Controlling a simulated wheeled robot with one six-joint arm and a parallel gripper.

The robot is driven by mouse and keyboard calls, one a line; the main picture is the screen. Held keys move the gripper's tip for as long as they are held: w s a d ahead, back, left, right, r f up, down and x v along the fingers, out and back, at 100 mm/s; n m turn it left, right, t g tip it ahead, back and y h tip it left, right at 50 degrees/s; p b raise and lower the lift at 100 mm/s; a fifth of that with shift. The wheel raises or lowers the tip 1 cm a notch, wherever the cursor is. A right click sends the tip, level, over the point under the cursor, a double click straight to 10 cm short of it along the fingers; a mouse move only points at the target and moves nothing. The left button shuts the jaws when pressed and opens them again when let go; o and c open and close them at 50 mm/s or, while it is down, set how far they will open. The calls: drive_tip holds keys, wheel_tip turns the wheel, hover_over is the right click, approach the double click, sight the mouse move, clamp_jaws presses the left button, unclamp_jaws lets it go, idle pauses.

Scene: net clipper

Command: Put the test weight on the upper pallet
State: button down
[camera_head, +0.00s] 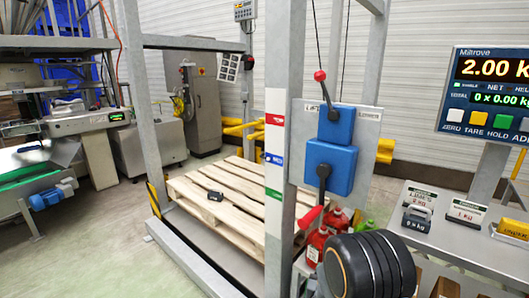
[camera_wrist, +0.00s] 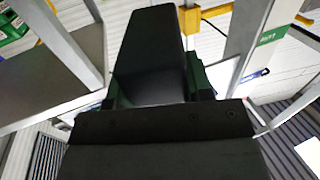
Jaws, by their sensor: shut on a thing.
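In the wrist view my gripper (camera_wrist: 155,88) is shut on a dark, smooth block (camera_wrist: 150,45) that sticks out beyond the jaws. Its label or markings do not show, so I cannot tell for sure that it is the test weight. The gripper is not clear in the head view. A wooden slatted pallet (camera_head: 190,190) lies inside the steel frame, left of centre. A small dark object (camera_head: 214,195) rests on its slats. I cannot tell whether another pallet lies below.
A shelf at right holds a dark 5 kg weight (camera_head: 415,220), a 1 kg label (camera_head: 466,211) and a yellow block (camera_head: 512,230). A display (camera_head: 490,90) reads 2.00. A steel post (camera_head: 277,150) and blue lever box (camera_head: 332,150) stand before the pallet.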

drive_tip(key=r+n+y+p, duration=0.1)
drive_tip(key=p, duration=0.3)
drive_tip(key=a+r+n+t+y+p, duration=0.1)
drive_tip(key=r+y+p, duration=0.1)
drive_tip(key=p, duration=0.2)
drive_tip(key=a+r+n+y+p, duration=0.1)
drive_tip(key=r+p, duration=0.1)
drive_tip(key=p, duration=0.2)
drive_tip(key=shift+s+a+n+y, duration=0.25)
drive_tip(key=shift+s+n+y, duration=0.05)
drive_tip(key=shift+s+y, duration=0.1)
drive_tip(key=r+y+p, duration=0.1)
drive_tip(key=p, duration=0.2)
drive_tip(key=s+r+n+y+p, duration=0.1)
drive_tip(key=p, duration=0.2)
drive_tip(key=shift+s+a+r, duration=0.1)
drive_tip(key=shift+a+r, duration=0.05)
drive_tip(key=shift+r, duration=0.2)
drive_tip(key=shift+s, duration=0.1)
